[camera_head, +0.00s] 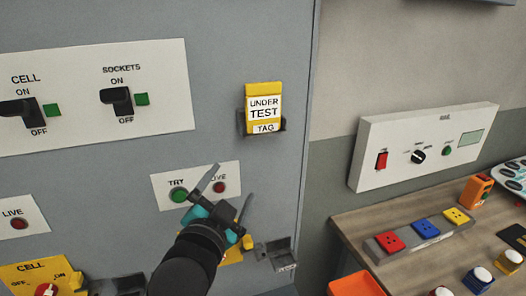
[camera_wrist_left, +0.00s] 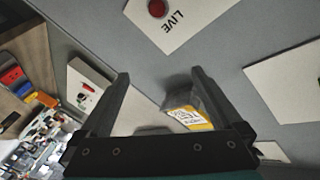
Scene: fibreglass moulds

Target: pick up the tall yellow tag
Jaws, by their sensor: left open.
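The tall yellow tag (camera_head: 264,92) reads "UNDER TEST TAG" and sits upright in a dark holder (camera_head: 241,122) on the grey cabinet front. In the left wrist view, the tag (camera_wrist_left: 188,119) appears upside down beside its dark holder (camera_wrist_left: 178,93), seen between my fingers and partly hidden by the gripper body. My left gripper (camera_head: 232,182) is open and empty, below and left of the tag, in front of the TRY/LIVE plate. Its fingers (camera_wrist_left: 160,72) also show in the wrist view, spread apart and not touching the tag. My right gripper is out of view.
The TRY/LIVE plate (camera_head: 160,186) is partly hidden by my gripper. Switch panels (camera_head: 160,60) lie left, and an empty grey holder (camera_head: 277,254) sits below. A white supply box (camera_head: 368,135) and a cluttered bench (camera_head: 345,232) stand right. The cabinet face around the tag is clear.

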